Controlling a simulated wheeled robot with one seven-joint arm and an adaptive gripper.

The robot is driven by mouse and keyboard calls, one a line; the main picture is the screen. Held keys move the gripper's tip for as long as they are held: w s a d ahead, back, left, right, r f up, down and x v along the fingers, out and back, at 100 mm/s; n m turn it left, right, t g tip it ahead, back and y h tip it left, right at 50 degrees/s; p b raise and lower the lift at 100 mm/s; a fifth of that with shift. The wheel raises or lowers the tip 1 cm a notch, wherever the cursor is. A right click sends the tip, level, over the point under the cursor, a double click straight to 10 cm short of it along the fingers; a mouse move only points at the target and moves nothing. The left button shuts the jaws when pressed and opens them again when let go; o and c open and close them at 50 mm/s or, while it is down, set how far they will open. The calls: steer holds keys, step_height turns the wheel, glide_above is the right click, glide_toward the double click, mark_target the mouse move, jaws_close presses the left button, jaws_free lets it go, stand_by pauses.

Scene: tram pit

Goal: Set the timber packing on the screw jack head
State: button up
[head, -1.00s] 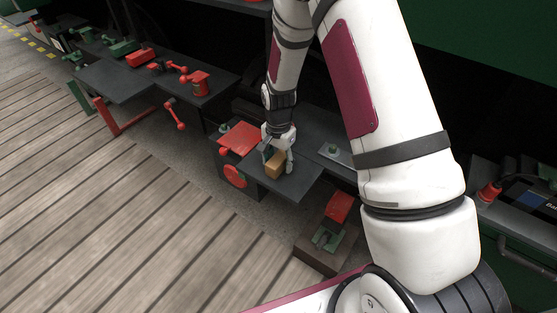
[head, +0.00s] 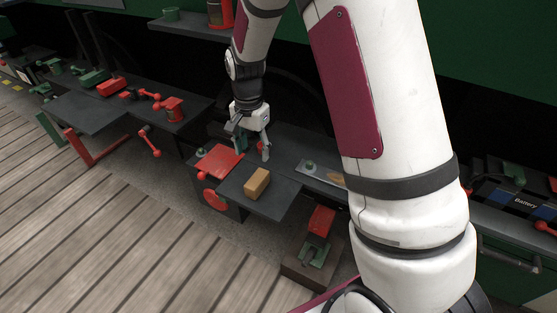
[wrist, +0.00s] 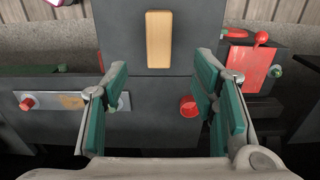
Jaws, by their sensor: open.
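The timber packing, a light brown block (head: 257,183), rests on a dark flat plate (head: 277,208). It also shows at the top of the wrist view (wrist: 159,40), lying apart from the fingers. My gripper (head: 250,148) is open and empty, up and behind the block in the head view. Its green finger pads (wrist: 161,97) stand wide apart over a dark surface. A small red round part (wrist: 188,107) lies near the right finger in the wrist view. I cannot tell which part is the screw jack head.
A red plate (head: 218,160) is left of the block, with a red handwheel (head: 214,199) below. A red and green device (head: 317,236) stands on a low block at front right. A bench with red tools (head: 172,108) is at left. Wooden decking (head: 90,220) is clear.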

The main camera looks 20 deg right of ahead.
steer(key=s+r+n+t, duration=0.1)
steer(key=s+r+n, duration=0.4)
steer(key=s+r, duration=1.05)
steer(key=s+r+n+t, duration=0.1)
steer(key=s+r+n, duration=0.2)
steer(key=s, duration=0.5)
steer(key=s+r+n+t, duration=0.1)
steer(key=s+r+n, duration=0.15)
steer(key=s, duration=0.65)
step_height(320, 180, up, 7)
steer(key=t+p, duration=0.1)
steer(key=p, duration=0.5)
steer(key=shift+w+d+f, duration=0.15)
steer(key=shift+d+f, duration=0.05)
steer(key=shift+d, duration=0.05)
steer(key=shift+f, duration=0.1)
